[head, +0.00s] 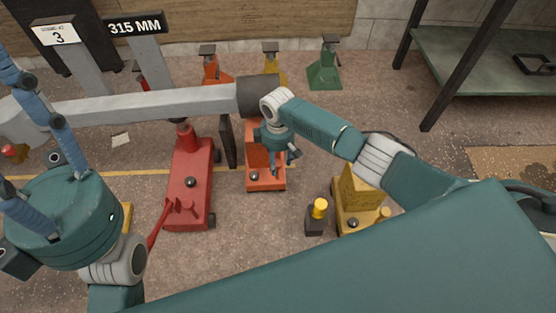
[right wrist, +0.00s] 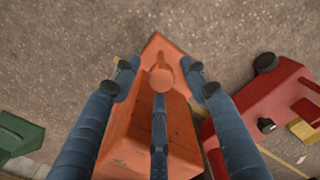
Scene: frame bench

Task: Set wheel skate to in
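A red wheeled unit (head: 190,185) with a red handle stands left of the orange one. Several stands line the back wall, including a green one (head: 324,72). A shelf (head: 470,60) is at right.

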